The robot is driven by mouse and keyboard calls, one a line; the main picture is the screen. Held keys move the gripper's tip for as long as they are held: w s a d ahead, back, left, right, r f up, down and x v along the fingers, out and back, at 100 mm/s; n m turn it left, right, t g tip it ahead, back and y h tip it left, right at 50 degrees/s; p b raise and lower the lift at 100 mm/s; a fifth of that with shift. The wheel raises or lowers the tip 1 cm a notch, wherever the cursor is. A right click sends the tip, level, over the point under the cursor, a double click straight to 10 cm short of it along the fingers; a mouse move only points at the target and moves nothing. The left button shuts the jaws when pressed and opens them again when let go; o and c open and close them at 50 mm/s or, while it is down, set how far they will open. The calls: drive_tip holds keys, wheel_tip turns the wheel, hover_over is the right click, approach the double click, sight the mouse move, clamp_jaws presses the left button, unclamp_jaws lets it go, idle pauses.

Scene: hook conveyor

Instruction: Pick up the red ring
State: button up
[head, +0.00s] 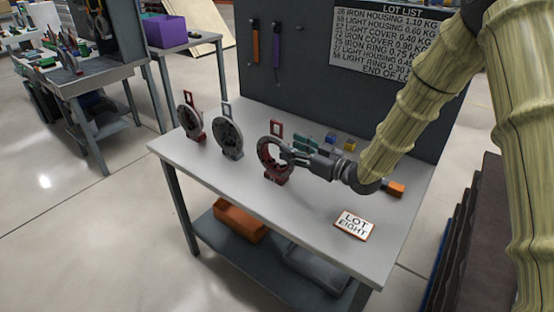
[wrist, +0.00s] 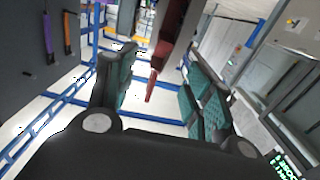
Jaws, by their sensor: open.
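The red ring (head: 263,155) stands upright on the grey workbench (head: 185,150), with a red loop on top and a red foot below. My gripper (head: 287,156) is at its right side, level with the ring's middle. In the wrist view, my gripper (wrist: 160,66) is open, its teal-padded fingers on either side of a red part (wrist: 151,86) of the ring. I cannot tell whether either finger touches it. The fingers hide some of the ring's right side in the head view.
A grey round part (head: 228,138) and a part with a red foot (head: 190,120) stand to the left. Small coloured blocks (head: 330,140) lie behind my gripper. A dark panel (head: 300,95) rises behind. The bench's front left is clear.

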sight(279, 142)
drive_tip(key=shift+w+a+f, duration=0.25)
drive_tip(key=shift+w+f, duration=0.35)
drive_tip(key=shift+w, duration=0.05)
drive_tip(key=shift+w+a, duration=0.2)
drive_tip(key=shift+w, duration=0.15)
drive_tip(key=shift+a+r+p, duration=0.15)
drive_tip(key=shift+a+p, duration=0.15)
drive_tip(key=x, duration=0.3)
drive_tip(key=shift+a+p, duration=0.2)
drive_tip(key=shift+p, duration=0.2)
drive_tip(key=shift+w+a, duration=0.15)
drive_tip(key=shift+w, duration=0.05)
drive_tip(key=shift+s+r, duration=0.1)
drive_tip(key=shift+s, duration=0.05)
drive_tip(key=c, duration=0.9)
clamp_jaws()
